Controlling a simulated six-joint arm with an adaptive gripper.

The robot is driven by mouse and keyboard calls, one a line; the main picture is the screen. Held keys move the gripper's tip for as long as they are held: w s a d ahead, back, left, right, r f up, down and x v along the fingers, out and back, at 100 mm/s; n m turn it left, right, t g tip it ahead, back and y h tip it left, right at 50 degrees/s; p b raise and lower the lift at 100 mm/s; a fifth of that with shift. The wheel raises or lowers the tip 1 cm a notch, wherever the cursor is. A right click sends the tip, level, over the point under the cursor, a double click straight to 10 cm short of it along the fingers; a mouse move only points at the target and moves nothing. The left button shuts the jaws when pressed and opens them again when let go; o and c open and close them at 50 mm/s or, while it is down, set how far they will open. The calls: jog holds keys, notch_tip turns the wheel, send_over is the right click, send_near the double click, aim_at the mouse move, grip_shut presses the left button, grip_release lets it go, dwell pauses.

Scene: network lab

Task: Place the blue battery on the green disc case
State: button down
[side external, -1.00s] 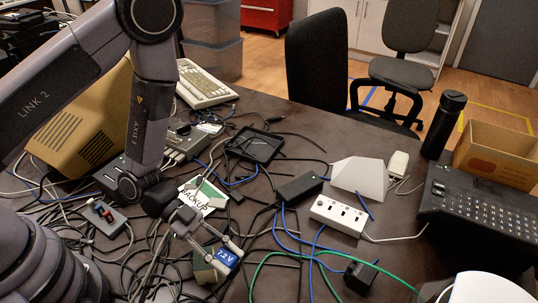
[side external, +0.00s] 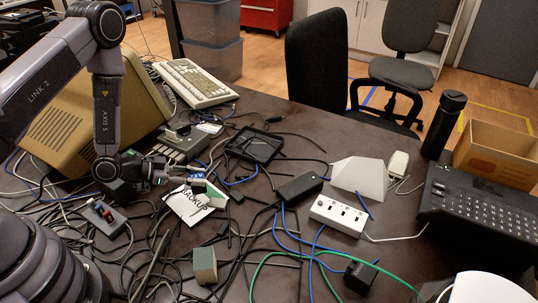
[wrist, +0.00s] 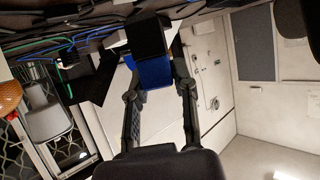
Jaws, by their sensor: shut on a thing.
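The blue battery (side external: 198,184) is held between the fingers of my gripper (side external: 190,180) in the side external view. In the wrist view the battery (wrist: 154,72) shows a blue body with a black part, between the two fingers. The disc case (side external: 190,208), white and green with "BACKUP" on it, lies flat among cables. The battery overlaps the case's far edge in the side external view; whether it touches the case I cannot tell. My gripper lies roughly level, fingers pointing right.
A small green and tan block (side external: 205,265) stands in front of the case. A black tray (side external: 254,146) lies behind right, a black adapter (side external: 299,188) and white power strip (side external: 337,215) to the right. Loose cables cover much of the table. A beige monitor (side external: 95,120) stands behind left.

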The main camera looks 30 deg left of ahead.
jog(key=shift+f, duration=1.75)
jog(key=shift+f, duration=0.1)
jog(key=c, duration=0.9)
grip_release()
